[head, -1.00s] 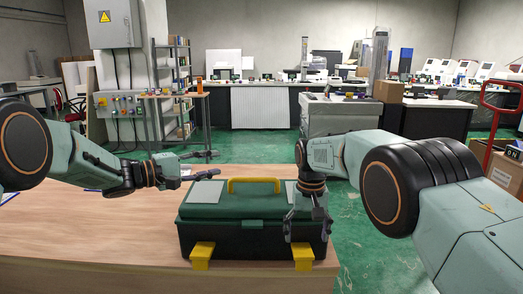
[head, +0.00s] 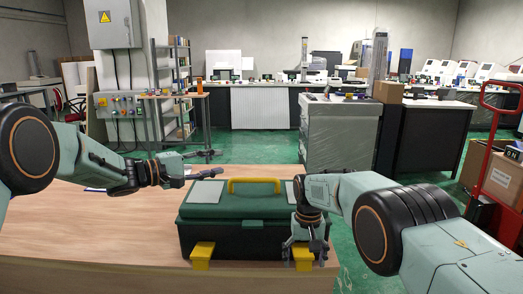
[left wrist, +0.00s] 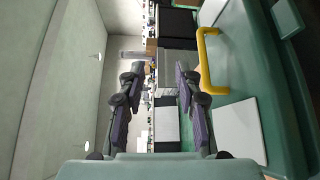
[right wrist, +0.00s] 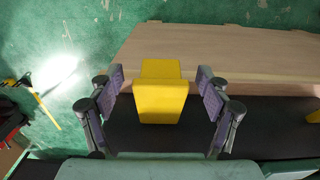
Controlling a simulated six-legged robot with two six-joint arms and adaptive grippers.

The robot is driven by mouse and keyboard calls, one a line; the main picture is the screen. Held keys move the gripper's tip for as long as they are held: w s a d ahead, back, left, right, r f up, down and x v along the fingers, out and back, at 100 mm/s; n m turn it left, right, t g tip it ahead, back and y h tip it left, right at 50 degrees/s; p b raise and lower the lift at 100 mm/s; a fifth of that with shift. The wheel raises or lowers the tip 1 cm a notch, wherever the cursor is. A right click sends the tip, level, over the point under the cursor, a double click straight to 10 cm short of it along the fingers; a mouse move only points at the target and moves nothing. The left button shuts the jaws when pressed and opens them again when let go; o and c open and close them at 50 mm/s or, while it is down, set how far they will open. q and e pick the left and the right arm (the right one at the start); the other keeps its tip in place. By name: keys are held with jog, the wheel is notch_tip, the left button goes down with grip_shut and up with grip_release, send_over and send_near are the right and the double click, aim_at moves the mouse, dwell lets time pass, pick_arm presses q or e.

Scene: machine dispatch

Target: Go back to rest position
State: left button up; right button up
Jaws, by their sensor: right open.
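A dark green toolbox (head: 235,236) with a black lower body stands closed on the wooden table, its yellow handle (head: 254,181) lying at the lid's back. My left gripper (head: 214,163) is open and empty, above and behind the box's left end; the handle (left wrist: 203,62) shows to its right in the left wrist view. My right gripper (head: 305,259) is open in front of the box's right end, pointing down. The right yellow latch (right wrist: 161,95) shows between its spread fingers, with a gap on each side. The left latch (head: 202,256) is clear of both grippers.
The wooden table (head: 110,228) is mostly bare left of the toolbox. A red hand truck (head: 497,150) with a cardboard box (head: 484,172) stands at the right. Green floor (head: 260,150) lies open behind the table. A workbench stands farther back.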

pick_arm(q)
jog(key=shift+r+x, duration=0.45)
jog(key=shift+x, duration=5.1)
jog(key=shift+s+f, duration=1.1)
jog(key=shift+f, duration=0.3)
jog(key=shift+s+f, duration=1.1)
jog(key=shift+f, duration=0.3)
jog(key=shift+r, duration=0.15)
